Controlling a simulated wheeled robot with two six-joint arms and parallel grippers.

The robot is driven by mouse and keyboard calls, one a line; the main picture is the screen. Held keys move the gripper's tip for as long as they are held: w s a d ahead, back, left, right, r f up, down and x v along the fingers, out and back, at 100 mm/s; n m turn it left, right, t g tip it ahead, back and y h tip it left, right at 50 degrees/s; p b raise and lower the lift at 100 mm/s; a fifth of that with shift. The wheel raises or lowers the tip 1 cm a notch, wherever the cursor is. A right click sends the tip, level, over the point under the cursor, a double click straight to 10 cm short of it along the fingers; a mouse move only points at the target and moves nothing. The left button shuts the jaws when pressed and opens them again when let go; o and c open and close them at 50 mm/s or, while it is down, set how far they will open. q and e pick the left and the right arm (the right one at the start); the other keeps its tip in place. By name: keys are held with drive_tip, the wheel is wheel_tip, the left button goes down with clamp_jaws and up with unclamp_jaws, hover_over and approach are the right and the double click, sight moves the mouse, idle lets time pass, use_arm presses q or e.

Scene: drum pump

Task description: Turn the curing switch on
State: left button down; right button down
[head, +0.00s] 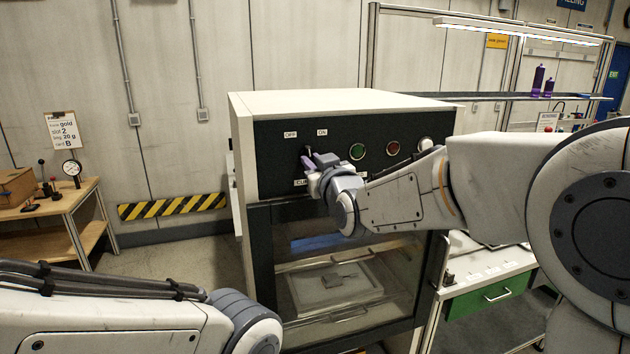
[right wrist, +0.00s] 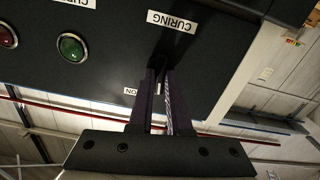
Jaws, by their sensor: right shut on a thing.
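The curing cabinet (head: 270,140) stands ahead with a dark top panel. The panel carries an OFF label (head: 290,134) and an ON label (head: 322,132). The black curing switch (head: 307,151) is below and between these labels, largely hidden by my gripper. My right gripper (head: 311,166) is at the panel, shut on the switch. In the right wrist view, its dark fingers (right wrist: 161,85) are close together just by the CURING label (right wrist: 171,21), and the ON label (right wrist: 131,91) is partly covered. The lever's exact tilt is hidden. My left gripper is out of view.
A green lamp (head: 357,151) and a red lamp (head: 393,147) sit right of the switch. Below is a glass door (head: 330,300) with a tray inside. A wooden table (head: 70,205) is at left and a green-drawer bench (head: 487,293) at right.

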drive_tip(key=shift+d+m+b, duration=0.15)
drive_tip(key=shift+m+b, duration=5.35)
drive_tip(key=shift+b, duration=0.55)
drive_tip(key=c, duration=0.9)
unclamp_jaws()
drive_tip(key=shift+w, duration=0.1)
drive_tip(key=shift+o, duration=0.2)
